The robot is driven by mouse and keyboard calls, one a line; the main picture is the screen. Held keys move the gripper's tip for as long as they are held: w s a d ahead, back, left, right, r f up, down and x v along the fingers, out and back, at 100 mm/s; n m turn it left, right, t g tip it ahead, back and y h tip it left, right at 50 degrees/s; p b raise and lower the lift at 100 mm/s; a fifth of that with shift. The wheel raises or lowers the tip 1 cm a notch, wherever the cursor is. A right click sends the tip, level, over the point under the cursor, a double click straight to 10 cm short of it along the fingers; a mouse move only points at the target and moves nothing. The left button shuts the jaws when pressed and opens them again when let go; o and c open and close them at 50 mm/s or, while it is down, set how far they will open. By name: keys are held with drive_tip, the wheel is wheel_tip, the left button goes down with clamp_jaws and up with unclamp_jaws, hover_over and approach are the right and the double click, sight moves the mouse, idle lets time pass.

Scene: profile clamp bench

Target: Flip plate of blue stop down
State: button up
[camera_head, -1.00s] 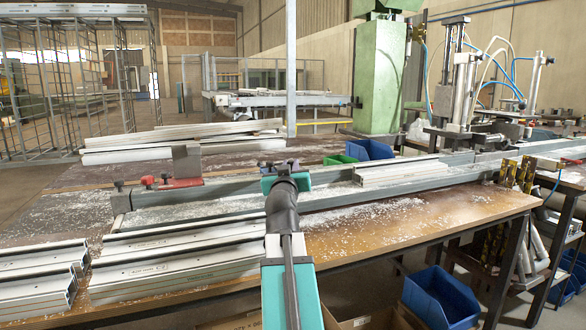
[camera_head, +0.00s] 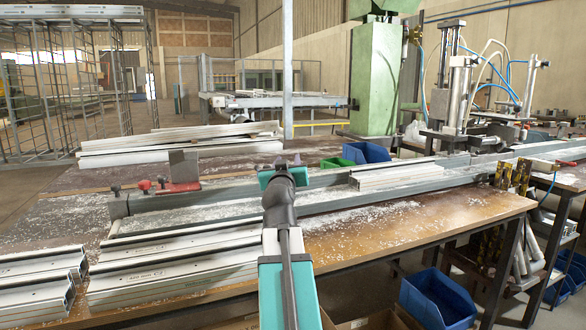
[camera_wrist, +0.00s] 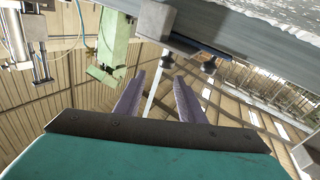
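In the wrist view, which is upside down, the blue stop (camera_wrist: 203,46) shows as a dark blue strip with black knobs against the grey rail. A grey metal plate (camera_wrist: 155,18) is beside it at the picture's top; its exact tilt is hard to tell. My gripper (camera_wrist: 161,77) has two purple fingers apart, with nothing between them. The fingertips point towards the stop's knobs, apparently without touching. In the head view my teal wrist hides the fingers and nearly all of the stop; only small dark knobs (camera_head: 296,158) show behind it.
A red stop (camera_head: 180,187) with an upright grey plate (camera_head: 184,166) sits on the grey rail (camera_head: 220,192) to the left. White profiles (camera_head: 398,174) lie right of my wrist, and more profiles (camera_head: 175,272) lie in front. Blue bins (camera_head: 440,298) stand below the bench.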

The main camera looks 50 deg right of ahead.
drive_tip(key=s+a+r+b, duration=0.2)
drive_tip(key=s+a+b, duration=0.8)
drive_tip(key=a+b, duration=0.1)
drive_tip(key=shift+s+a+b, duration=0.35)
drive_tip(key=shift+a+b, duration=0.05)
drive_tip(key=shift+b, duration=0.35)
idle(0.6)
drive_tip(key=shift+s, duration=0.15)
idle(0.6)
